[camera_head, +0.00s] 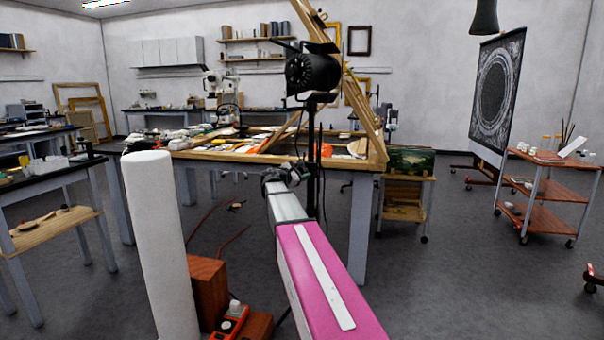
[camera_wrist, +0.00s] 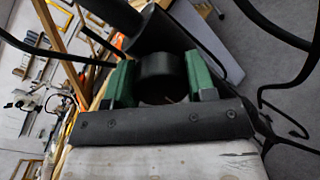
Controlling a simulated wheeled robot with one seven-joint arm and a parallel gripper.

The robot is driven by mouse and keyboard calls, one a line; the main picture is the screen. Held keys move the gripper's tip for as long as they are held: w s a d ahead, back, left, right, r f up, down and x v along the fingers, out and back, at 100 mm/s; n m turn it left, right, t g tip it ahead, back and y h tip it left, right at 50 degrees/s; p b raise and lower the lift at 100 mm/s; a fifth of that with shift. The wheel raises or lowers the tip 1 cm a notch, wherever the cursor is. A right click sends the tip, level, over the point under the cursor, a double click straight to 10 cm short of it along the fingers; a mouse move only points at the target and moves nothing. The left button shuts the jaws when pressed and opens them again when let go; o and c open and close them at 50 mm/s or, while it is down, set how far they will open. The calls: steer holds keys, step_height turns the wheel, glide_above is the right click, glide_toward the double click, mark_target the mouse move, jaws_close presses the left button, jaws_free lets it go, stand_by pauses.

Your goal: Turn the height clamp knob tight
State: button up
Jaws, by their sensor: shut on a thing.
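The black height clamp knob (camera_wrist: 153,68) sits between the green fingers of my gripper (camera_wrist: 160,82) in the wrist view. My gripper is shut on the knob, with one finger on each side of it. Behind the knob is a thick black collar (camera_wrist: 165,32) on the stand. In the head view my gripper (camera_head: 292,173) is at the black stand pole (camera_head: 313,135), below the black studio lamp (camera_head: 312,73). The knob cannot be made out there. The stand's foot is hidden behind my arm.
A cluttered wooden-edged worktable (camera_head: 240,156) stands just behind the stand. A white column (camera_head: 160,245) and wooden blocks (camera_head: 207,290) are at front left. Dark cables (camera_wrist: 275,25) curve beside the stand. Open floor lies right, before a red-shelved trolley (camera_head: 545,195).

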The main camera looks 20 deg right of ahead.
steer(key=m, duration=0.4)
steer(key=shift+m, duration=0.3)
steer(key=m, duration=0.4)
steer(key=shift+s+f, duration=0.1)
steer(key=shift+m, duration=0.3)
steer(key=o, duration=0.9)
steer(key=v, duration=1)
steer(key=shift+s+a, duration=0.2)
steer(key=shift+a, duration=0.15)
